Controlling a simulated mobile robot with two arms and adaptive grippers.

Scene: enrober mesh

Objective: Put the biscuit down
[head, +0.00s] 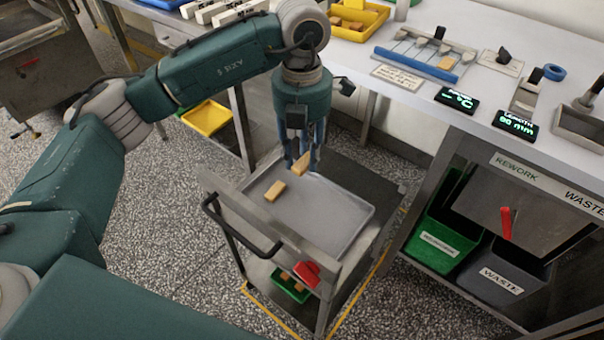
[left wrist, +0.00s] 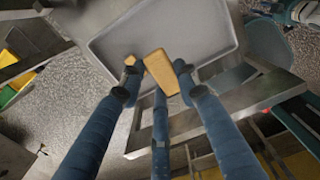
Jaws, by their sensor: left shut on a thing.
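My left gripper (head: 302,150) points down over the grey tray (head: 335,213) on top of the trolley. It is shut on a tan biscuit (head: 301,163), which hangs tilted above the tray's far left part. In the left wrist view the held biscuit (left wrist: 161,72) sits between the blue fingers (left wrist: 150,82). A second biscuit (head: 275,191) lies on the tray at its left side. It also shows in the left wrist view (left wrist: 129,60), partly hidden by a finger. My right gripper is in neither view.
The trolley has a black handle (head: 232,228) and a lower shelf with a green bin (head: 290,285). The middle and right of the tray are bare. The bench (head: 480,85) stands behind, with green (head: 440,236) and grey (head: 497,276) bins below.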

